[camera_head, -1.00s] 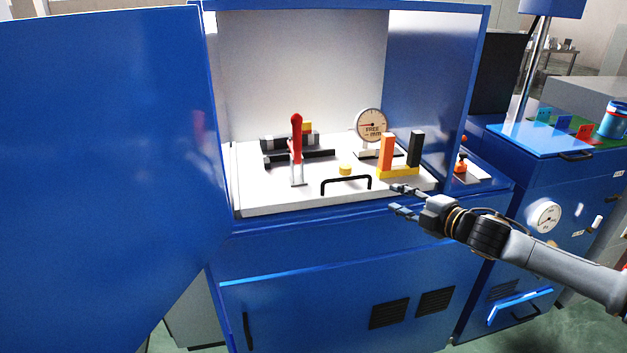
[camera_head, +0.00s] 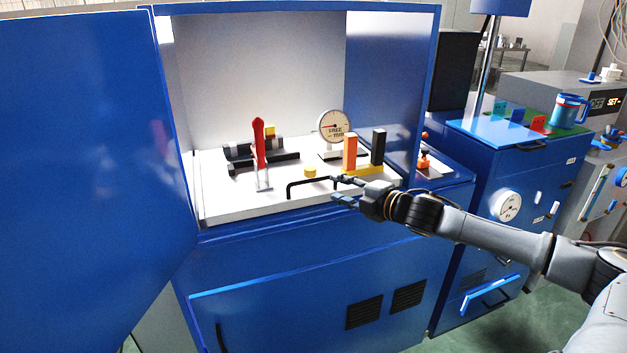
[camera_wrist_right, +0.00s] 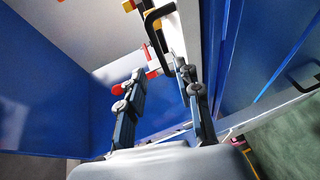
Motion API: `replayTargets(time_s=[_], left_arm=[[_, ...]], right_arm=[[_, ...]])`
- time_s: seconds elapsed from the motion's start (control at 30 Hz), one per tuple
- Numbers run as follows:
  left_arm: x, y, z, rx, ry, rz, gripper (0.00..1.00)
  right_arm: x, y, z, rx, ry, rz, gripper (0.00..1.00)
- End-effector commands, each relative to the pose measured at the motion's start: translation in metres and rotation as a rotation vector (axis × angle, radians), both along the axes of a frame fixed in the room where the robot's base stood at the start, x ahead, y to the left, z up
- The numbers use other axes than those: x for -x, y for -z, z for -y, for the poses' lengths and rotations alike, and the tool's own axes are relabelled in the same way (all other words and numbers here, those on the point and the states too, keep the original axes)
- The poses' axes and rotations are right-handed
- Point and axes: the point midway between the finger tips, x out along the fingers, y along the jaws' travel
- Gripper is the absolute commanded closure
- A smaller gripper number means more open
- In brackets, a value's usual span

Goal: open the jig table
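The jig table (camera_head: 235,205) is a white plate inside the open blue cabinet. A black bar handle (camera_head: 310,183) stands at its front edge. My right gripper (camera_head: 338,190) reaches in from the right, with its fingers at the handle's right end. In the right wrist view my two fingers (camera_wrist_right: 160,80) are apart, with the black handle (camera_wrist_right: 172,55) near the right fingertip. Whether a finger touches the handle I cannot tell. My left gripper is not in view.
On the plate stand a red-handled clamp (camera_head: 259,150), a dial gauge (camera_head: 334,127), an orange post (camera_head: 350,152) and a black post (camera_head: 378,147). The blue cabinet door (camera_head: 80,170) is swung open at left. A second blue cabinet (camera_head: 520,170) stands at right.

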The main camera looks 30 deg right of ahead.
Motion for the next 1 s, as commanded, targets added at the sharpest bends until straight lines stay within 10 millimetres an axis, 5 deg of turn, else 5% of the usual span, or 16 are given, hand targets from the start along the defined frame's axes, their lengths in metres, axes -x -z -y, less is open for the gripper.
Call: replayTargets(time_s=[1.0], left_arm=[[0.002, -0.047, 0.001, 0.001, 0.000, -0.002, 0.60]], right_arm=[[-0.092, 0.015, -0.018, 0.002, -0.006, 0.001, 0.66]])
